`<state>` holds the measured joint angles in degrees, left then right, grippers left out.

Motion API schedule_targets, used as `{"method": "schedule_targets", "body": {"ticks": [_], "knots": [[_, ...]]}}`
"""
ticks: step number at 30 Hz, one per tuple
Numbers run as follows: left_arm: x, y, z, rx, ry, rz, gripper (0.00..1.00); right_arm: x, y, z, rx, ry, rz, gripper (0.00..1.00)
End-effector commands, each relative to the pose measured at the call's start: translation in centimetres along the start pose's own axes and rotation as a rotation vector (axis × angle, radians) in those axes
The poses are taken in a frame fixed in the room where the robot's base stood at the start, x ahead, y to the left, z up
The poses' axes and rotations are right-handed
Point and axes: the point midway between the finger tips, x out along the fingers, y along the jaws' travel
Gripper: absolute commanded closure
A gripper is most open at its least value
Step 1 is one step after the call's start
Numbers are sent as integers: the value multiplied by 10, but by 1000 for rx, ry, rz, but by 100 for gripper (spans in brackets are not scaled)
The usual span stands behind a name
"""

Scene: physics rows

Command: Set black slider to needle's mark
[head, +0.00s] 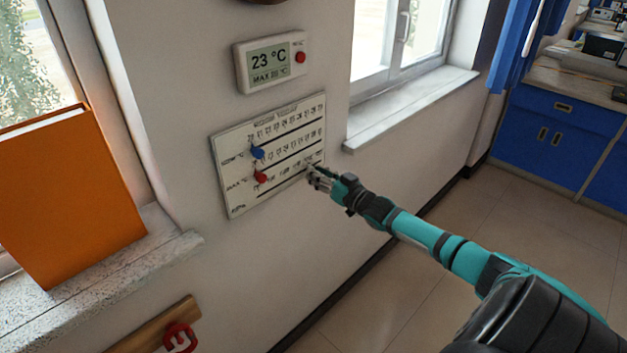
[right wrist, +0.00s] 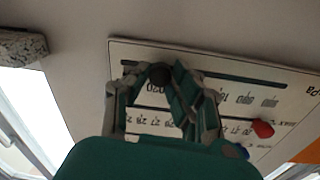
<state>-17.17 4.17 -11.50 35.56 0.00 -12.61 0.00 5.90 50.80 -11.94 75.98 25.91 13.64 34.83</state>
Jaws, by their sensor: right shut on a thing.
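The white slider board (head: 226,150) hangs on the wall with several printed scales and dark slots. A blue slider (head: 257,153) and a red slider (head: 261,177) sit near its left side. My right gripper (head: 313,178) is at the board's lower right. In the right wrist view the right gripper (right wrist: 162,80) is shut on the round black slider (right wrist: 160,73), at the slot nearest the board's edge. The head view does not clearly show the black slider behind the fingers. No needle can be made out. My left gripper is out of view.
A display (head: 270,62) reading 23 °C with a red button is above the board. The dark edge of a round object (head: 265,1) is cut off at the top. An orange binder (head: 65,195) stands on the left sill; a window sill (head: 410,108) juts out right of the board.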

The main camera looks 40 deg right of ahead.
Motion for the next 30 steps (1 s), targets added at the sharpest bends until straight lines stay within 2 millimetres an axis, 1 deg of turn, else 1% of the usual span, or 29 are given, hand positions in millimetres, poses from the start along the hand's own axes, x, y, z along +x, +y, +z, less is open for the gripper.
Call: {"method": "schedule_targets", "body": {"ticks": [11, 12, 16, 17, 25, 28, 30], "knots": [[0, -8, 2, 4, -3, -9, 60, 0, 1, 1, -1, -3, 1, 100], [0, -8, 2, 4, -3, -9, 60, 0, 1, 1, -1, -3, 1, 72], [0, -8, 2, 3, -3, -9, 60, 0, 1, 1, -1, -3, 1, 55], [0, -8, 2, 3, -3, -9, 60, 0, 1, 1, -1, -3, 1, 53], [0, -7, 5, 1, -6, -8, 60, -1, 1, 1, 0, -3, 1, 53], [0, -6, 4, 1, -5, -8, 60, -7, 1, 2, 1, -4, 1, 53], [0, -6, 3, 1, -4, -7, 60, -16, 1, 3, 1, -6, 1, 53]]}}
